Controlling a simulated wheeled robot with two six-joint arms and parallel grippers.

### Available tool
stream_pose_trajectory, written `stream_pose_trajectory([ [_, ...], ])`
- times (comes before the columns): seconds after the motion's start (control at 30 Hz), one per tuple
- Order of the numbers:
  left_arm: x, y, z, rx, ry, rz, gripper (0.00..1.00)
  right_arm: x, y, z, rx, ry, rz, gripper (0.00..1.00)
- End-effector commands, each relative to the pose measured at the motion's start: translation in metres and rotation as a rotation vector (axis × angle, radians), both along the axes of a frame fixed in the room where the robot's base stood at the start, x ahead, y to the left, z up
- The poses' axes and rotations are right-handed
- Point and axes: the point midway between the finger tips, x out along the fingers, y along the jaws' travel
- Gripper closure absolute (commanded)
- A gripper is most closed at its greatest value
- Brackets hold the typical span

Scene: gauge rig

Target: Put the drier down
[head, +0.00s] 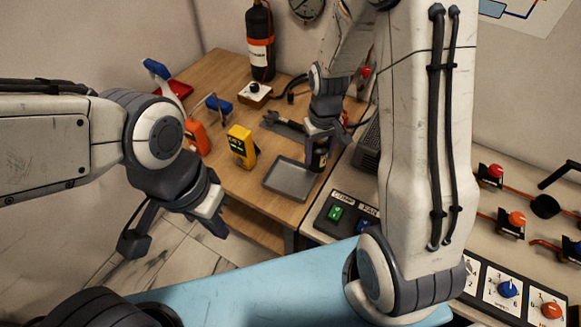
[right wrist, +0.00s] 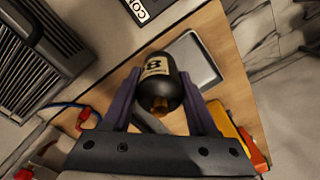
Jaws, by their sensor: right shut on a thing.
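The drier (head: 319,160) is a small dark cylinder with a pale label. My right gripper (head: 321,143) is shut around it at the back right corner of the grey tray (head: 268,184). In the right wrist view the drier (right wrist: 155,88) sits between the two fingers, its label marked "B", with part of the tray (right wrist: 207,62) beyond it. I cannot tell whether its base touches anything. My left gripper (head: 174,238) is open and empty, in front of the wooden table's left side.
On the wooden table (head: 222,85) a yellow meter (head: 241,147) and an orange device (head: 197,137) stand left of the tray. A dark wrench-like tool (head: 283,124) lies behind it. A black cylinder (head: 260,45) stands at the back. A switch panel (head: 345,217) is to the right.

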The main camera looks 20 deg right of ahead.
Motion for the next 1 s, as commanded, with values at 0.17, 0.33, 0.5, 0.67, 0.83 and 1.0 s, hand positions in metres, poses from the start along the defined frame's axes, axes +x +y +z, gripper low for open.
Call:
stream_pose_trajectory([
  [0.17,0.0,0.0,0.014,0.0,0.0,0.001,1.0,0.019,0.038,-0.022,0.0,0.004,0.007,1.0],
  [0.33,0.0,0.0,0.02,0.0,0.0,0.001,1.0,0.032,0.06,-0.039,0.0,0.002,0.003,1.0],
  [0.5,0.0,0.0,0.023,0.0,0.0,0.001,1.0,0.035,0.066,-0.048,0.0,0.003,-0.001,1.0],
  [0.67,0.0,0.0,0.031,0.0,0.0,0.002,1.0,0.034,0.065,-0.07,0.0,0.005,-0.001,1.0],
  [0.83,0.0,0.0,0.034,0.0,0.0,0.002,1.0,0.036,0.065,-0.084,0.0,0.0,-0.001,1.0],
  [1.0,0.0,0.0,0.033,0.0,0.0,0.002,1.0,0.036,0.065,-0.084,0.0,-0.001,-0.001,1.0],
])
